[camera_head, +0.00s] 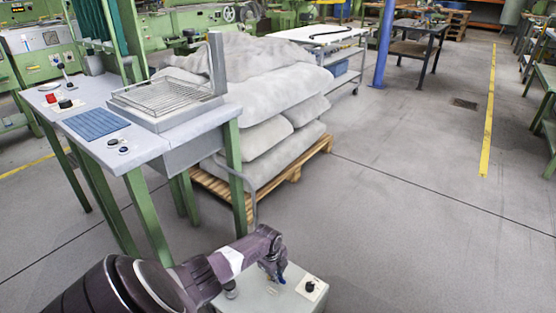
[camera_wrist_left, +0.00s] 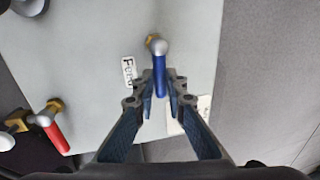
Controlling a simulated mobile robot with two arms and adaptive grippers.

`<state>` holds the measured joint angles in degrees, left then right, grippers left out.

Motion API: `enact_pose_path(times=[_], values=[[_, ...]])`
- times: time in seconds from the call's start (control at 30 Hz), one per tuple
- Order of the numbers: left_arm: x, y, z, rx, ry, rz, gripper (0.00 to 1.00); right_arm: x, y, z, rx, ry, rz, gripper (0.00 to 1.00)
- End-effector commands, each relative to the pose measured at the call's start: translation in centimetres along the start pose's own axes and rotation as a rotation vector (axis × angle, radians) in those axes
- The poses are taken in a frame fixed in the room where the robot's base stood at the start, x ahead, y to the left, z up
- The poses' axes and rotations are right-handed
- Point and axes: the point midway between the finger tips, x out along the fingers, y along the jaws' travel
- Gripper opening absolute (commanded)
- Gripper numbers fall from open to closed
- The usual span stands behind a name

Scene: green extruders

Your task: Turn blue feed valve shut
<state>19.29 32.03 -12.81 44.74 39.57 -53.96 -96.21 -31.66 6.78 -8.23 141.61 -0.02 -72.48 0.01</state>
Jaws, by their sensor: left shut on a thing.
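The blue feed valve (camera_wrist_left: 159,72) is a blue lever on a brass stem, beside a label reading "Feed" (camera_wrist_left: 128,72), on top of a light grey box (camera_wrist_left: 90,60). In the left wrist view the lever points down the picture. My left gripper (camera_wrist_left: 160,88) is shut on the lever, one finger on each side. In the head view my left gripper (camera_head: 270,266) is low over the grey box (camera_head: 258,301), with a bit of blue showing at its tip. My right gripper is in neither view.
A red-handled valve (camera_wrist_left: 54,130) is on the same box, left of the blue one. A black knob on a white plate (camera_head: 310,287) is at the box's right. A green-legged table (camera_head: 180,140) and a pallet of sacks (camera_head: 270,150) stand behind. Floor to the right is clear.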

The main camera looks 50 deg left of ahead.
Motion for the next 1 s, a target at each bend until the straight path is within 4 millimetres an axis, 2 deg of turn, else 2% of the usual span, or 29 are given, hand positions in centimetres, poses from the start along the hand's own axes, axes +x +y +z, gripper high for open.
enact_pose_path(times=[0.17,0.2,0.37,0.73,1.0], values=[[0.0,0.0,0.0,0.003,0.000,0.001,0.00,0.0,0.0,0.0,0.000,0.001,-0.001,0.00],[0.0,0.0,0.0,0.003,0.000,0.001,0.14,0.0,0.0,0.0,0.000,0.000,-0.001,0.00],[0.0,0.1,0.0,0.002,0.000,0.001,0.29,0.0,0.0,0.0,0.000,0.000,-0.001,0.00],[-0.3,0.0,0.1,0.001,-0.001,0.000,0.29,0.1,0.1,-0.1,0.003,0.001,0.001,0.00],[-2.8,0.0,0.1,0.004,-0.002,-0.001,0.29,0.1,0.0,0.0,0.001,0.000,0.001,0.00]])
